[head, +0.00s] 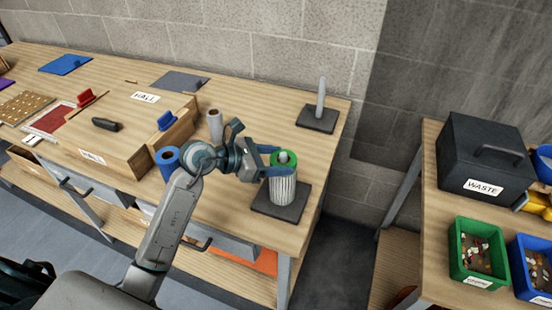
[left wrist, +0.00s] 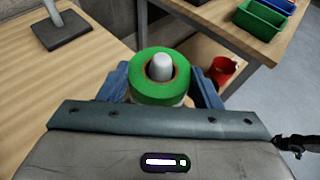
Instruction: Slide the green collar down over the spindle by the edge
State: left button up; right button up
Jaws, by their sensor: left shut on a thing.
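The green collar (head: 292,160) is in the fingers of my left gripper (head: 278,163), and it also shows in the left wrist view (left wrist: 139,80). The gripper is shut on it, one finger on each side. The pale tip of the spindle (head: 283,156) stands up through the collar's hole, also seen from above in the left wrist view (left wrist: 160,66), so the collar is around the spindle. Below it is a white ribbed cylinder (head: 282,192) on a dark square base (head: 268,207) near the table's edge. Whether the collar touches the cylinder is hard to tell.
A second, bare spindle (head: 321,98) stands on a dark base (head: 314,122) at the back. A blue roll (head: 167,158) and a grey cylinder (head: 215,125) stand left of my gripper. A black waste box (head: 481,158) and bins (head: 470,270) are on another table at right.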

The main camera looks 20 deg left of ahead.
pick_arm(q)
jog(key=shift+f, duration=0.2)
jog(key=o, duration=1)
jog(key=shift+o, duration=0.2)
jog(key=shift+s+a+r+b, duration=0.1)
jog(key=shift+s+a+b, duration=0.2)
jog(key=shift+a, duration=0.1)
jog(key=b+v, duration=0.3)
jog(key=v, duration=0.6)
jog(key=shift+s+a+r, duration=0.2)
jog(key=shift+r, duration=0.05)
